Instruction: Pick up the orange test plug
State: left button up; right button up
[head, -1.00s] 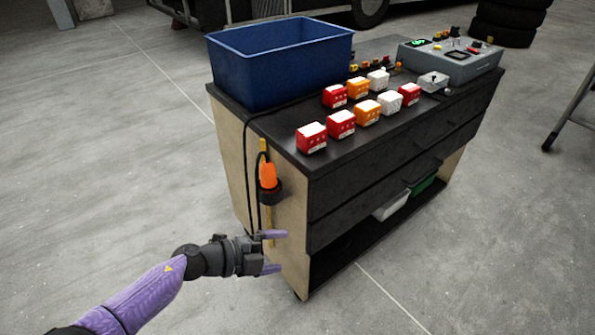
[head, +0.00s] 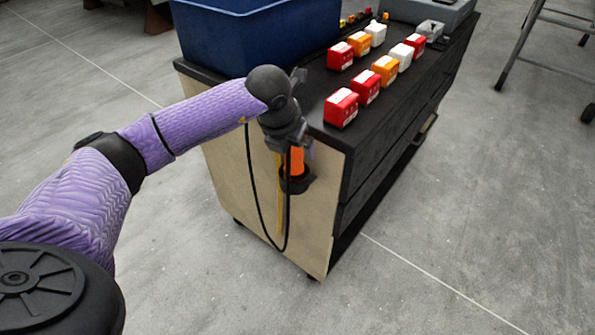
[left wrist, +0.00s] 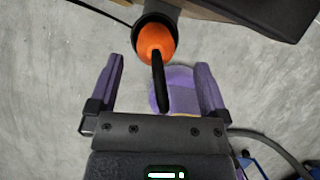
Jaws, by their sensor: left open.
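The orange test plug (head: 296,160) sits upright in a dark ring holder (head: 297,182) on the light wooden end panel of the cabinet. A black cable hangs from it in a loop. My left gripper (head: 293,150) is directly above and around the plug in the head view, pointing down, and hides its top. In the left wrist view the plug (left wrist: 157,42) and its black cable end lie between and beyond the two open purple fingers of my left gripper (left wrist: 163,75). No finger visibly touches the plug. My right gripper is out of view.
The dark-topped cabinet (head: 322,110) carries a blue bin (head: 255,40), several red, orange and white blocks (head: 341,108), and a grey device box at the back. A metal ladder stands at right. The floor in front is clear.

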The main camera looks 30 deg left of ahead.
aim_at(291, 151)
pick_arm(q)
jog(key=b+x, duration=0.1)
jog(key=x, duration=0.1)
jog(key=b+x, duration=0.1)
jog(key=x, duration=0.2)
jog(key=shift+s+a+f, duration=0.15)
jog(key=shift+s+a, duration=0.05)
jog(key=shift+c, duration=1.4)
jog(key=c, duration=1)
grip_shut()
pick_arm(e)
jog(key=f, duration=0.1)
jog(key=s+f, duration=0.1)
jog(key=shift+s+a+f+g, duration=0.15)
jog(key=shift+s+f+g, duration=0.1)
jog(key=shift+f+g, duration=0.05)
